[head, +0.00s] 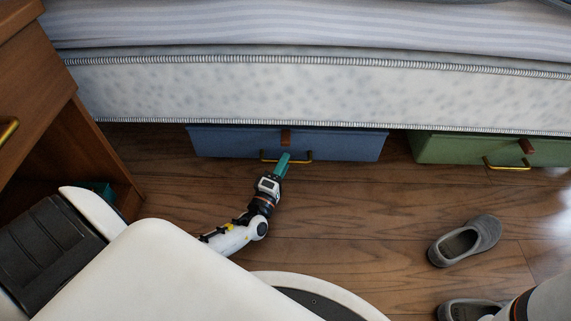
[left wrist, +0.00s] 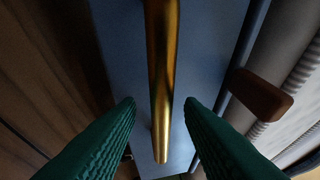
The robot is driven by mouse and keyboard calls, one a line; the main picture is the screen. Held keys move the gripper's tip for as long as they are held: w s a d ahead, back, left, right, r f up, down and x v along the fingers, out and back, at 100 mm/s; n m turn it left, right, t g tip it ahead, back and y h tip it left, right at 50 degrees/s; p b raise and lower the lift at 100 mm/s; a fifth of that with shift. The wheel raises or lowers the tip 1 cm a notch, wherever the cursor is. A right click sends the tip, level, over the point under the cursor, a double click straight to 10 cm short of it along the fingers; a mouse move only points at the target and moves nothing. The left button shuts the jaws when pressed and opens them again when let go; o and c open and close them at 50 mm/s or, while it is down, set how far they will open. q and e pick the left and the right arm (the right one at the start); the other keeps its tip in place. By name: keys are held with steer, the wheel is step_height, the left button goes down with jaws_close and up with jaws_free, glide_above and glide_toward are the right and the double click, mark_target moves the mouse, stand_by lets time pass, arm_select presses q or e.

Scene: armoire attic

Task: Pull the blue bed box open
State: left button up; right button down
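The blue bed box (head: 350,146) sits under the bed, with only its front part showing below the mattress. A brass bar handle (head: 303,161) is on its front, with a brown tab (head: 286,138) above. My left gripper (head: 284,158) is at this handle, its green fingers over the bar. In the left wrist view, the brass handle (left wrist: 163,70) runs between the two spread fingers (left wrist: 160,103), with a gap on each side. The blue front (left wrist: 215,45) lies behind it. My right gripper is out of view; only part of that arm shows at the lower right.
A green bed box (head: 450,149) with a brass handle (head: 507,166) is to the right. Grey shoes (head: 465,240) lie on the floor at right. A wooden cabinet (head: 40,80) stands at left. The wooden floor (head: 350,215) before the blue box is mostly clear.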

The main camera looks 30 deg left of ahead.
arm_select(q)
steer(key=shift+x, duration=0.9)
steer(key=shift+c, duration=0.3)
jaws_close()
steer(key=shift+s, duration=0.1)
